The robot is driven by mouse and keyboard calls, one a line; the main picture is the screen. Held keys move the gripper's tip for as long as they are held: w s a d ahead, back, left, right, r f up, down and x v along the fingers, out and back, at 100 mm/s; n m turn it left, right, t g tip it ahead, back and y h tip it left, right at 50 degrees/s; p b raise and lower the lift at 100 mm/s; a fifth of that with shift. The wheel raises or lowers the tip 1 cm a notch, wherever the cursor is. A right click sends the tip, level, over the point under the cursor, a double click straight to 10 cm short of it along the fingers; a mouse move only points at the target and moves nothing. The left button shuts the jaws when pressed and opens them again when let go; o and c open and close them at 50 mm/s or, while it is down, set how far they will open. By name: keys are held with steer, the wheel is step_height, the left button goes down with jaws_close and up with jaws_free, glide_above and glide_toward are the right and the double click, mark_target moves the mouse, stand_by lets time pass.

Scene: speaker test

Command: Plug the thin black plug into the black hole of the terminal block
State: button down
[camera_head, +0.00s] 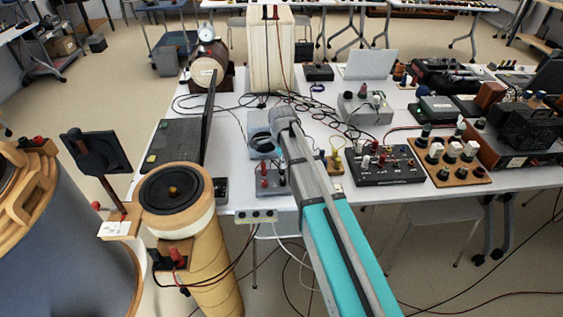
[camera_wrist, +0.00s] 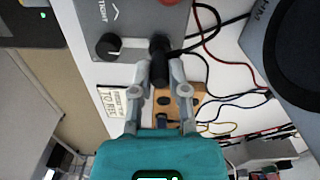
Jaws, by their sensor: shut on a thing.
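In the wrist view my gripper (camera_wrist: 160,76) is shut on the thin black plug (camera_wrist: 160,64), a dark narrow cylinder between the two grey fingertips. The plug's far end overlaps the edge of a grey box in this view; I cannot tell whether it touches anything. A small wooden block with dark round spots (camera_wrist: 196,101) shows behind and between the fingers, partly covered by them. I cannot tell for sure whether it is the terminal block or which spot is the black hole. In the head view my arm hides the gripper and plug.
The grey box (camera_wrist: 140,18) has a black knob (camera_wrist: 108,46). A dark round speaker (camera_wrist: 295,48) is at the right, with loose cables between. In the head view the table (camera_head: 230,125) holds many devices, including a black terminal box (camera_head: 372,165) right of my arm.

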steer(key=shift+f, duration=0.25)
steer(key=c, duration=0.5)
jaws_free()
steer(key=shift+c, duration=0.2)
steer(key=shift+r, duration=0.15)
steer(key=shift+r+p, duration=3.6)
steer(key=shift+r, duration=0.1)
steer(key=s+d+n, duration=0.5)
steer(key=s+n, duration=0.3)
steer(key=s, duration=0.1)
steer(key=s+d+r+n+p, duration=0.1)
steer(key=s+d+n, duration=0.4)
steer(key=s+n, duration=0.3)
steer(key=shift+s+d+r, duration=0.2)
steer(key=shift+s+d, duration=0.2)
steer(key=shift+s, duration=0.9)
